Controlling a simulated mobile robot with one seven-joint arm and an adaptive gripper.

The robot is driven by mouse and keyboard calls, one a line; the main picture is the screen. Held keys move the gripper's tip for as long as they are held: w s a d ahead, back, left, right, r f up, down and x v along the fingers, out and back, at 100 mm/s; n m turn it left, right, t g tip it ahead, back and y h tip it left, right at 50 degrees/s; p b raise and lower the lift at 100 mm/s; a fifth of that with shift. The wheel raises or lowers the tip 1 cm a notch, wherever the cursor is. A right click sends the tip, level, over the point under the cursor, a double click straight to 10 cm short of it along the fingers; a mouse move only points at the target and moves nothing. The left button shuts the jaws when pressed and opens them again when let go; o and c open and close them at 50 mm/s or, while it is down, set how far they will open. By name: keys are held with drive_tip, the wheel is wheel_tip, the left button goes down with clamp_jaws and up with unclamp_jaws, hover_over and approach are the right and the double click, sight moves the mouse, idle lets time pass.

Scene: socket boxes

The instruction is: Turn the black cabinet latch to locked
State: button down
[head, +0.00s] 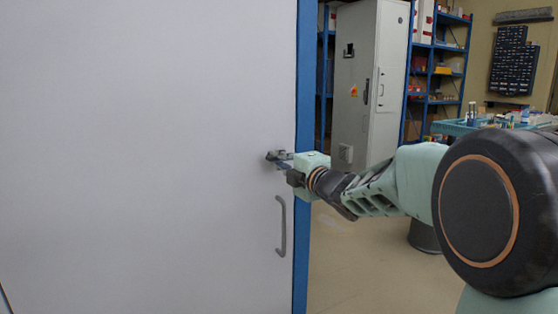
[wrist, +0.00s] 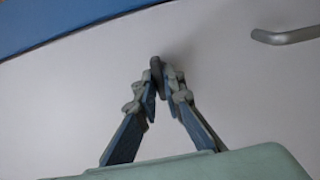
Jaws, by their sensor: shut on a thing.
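The black latch (wrist: 156,66) shows in the wrist view as a small dark piece on the pale cabinet door, between my fingertips. My gripper (wrist: 160,85) is shut on it, one finger on each side. In the head view my gripper (head: 279,158) reaches the door from the right, close to its blue edge. The latch is mostly hidden there behind the fingers, so I cannot tell its angle. The white cabinet door (head: 140,150) fills the left half of the head view.
A grey bar handle (head: 282,226) is on the door just below my gripper; it also shows at the upper right in the wrist view (wrist: 290,36). A blue frame (head: 302,90) runs along the door's right edge. A grey cabinet and blue shelves stand behind, with open floor before them.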

drive_tip(key=shift+m+p, duration=5.15)
drive_tip(key=shift+m, duration=3.75)
drive_tip(key=c, duration=2.1)
unclamp_jaws()
drive_tip(key=shift+o, duration=0.3)
